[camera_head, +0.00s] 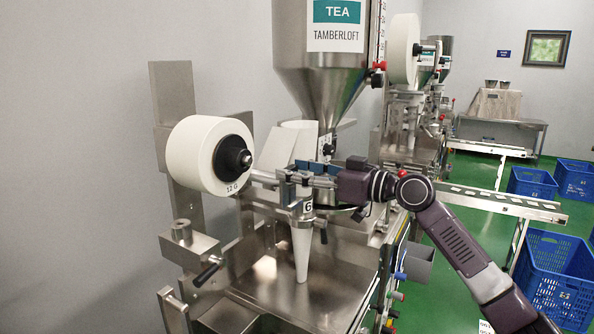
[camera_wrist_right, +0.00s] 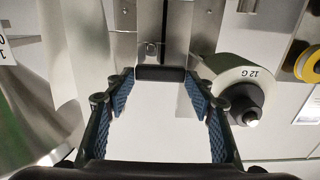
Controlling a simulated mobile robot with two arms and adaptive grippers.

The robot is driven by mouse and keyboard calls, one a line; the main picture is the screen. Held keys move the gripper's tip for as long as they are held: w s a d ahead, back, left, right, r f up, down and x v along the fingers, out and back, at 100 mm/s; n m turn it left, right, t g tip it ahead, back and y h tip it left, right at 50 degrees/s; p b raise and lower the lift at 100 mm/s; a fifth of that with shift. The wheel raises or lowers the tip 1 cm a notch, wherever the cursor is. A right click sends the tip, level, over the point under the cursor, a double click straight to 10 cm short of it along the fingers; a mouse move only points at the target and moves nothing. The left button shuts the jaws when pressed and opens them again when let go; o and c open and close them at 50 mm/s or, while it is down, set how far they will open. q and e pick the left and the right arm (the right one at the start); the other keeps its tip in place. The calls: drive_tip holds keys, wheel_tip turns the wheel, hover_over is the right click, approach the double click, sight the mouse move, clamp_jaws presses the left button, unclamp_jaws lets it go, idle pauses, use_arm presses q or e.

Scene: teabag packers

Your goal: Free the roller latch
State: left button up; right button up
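My right gripper (camera_head: 306,168) reaches in from the right over the packing machine, in front of the white paper web (camera_head: 280,148). In the right wrist view my right gripper (camera_wrist_right: 158,88) has its blue ribbed fingers spread apart, with nothing clamped between them. A short dark roller or bar (camera_wrist_right: 160,73) lies just beyond the fingertips, below a steel bracket with a small catch (camera_wrist_right: 151,48). I cannot tell for sure whether this is the roller latch, or whether a finger touches it. My left gripper is not in view.
A white paper roll (camera_head: 193,153) marked 12 G sits on a black hub at left. Below it is a black-handled lever (camera_head: 208,271). A steel tea hopper (camera_head: 325,85) stands behind the gripper, and a white forming cone (camera_head: 301,250) hangs below. Blue crates (camera_head: 560,268) stand at right.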

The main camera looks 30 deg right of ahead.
drive_tip(key=c, duration=0.6)
drive_tip(key=shift+p, duration=0.45)
drive_tip(key=shift+c, duration=0.2)
use_arm(q)
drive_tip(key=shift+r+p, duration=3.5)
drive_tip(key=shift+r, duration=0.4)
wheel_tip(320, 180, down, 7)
drive_tip(key=b, duration=0.6)
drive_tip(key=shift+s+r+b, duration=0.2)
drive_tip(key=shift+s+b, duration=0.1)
drive_tip(key=shift+b, duration=0.05)
use_arm(e)
drive_tip(key=shift+s+a+f+m+g+h, duration=0.1)
drive_tip(key=shift+s+a+m+g+h, duration=0.45)
drive_tip(key=shift+m+h, duration=2.75)
drive_tip(key=shift+s+a+f+m+g+h, duration=0.1)
drive_tip(key=shift+a+m+g+h, duration=0.75)
drive_tip(key=shift+m+h, duration=2.45)
drive_tip(key=shift+s+a+m+g+h, duration=0.4)
drive_tip(key=shift+m+g+h, duration=0.85)
drive_tip(key=shift+h, duration=3.75)
drive_tip(key=shift+m+t, duration=0.25)
drive_tip(key=shift+m, duration=0.1)
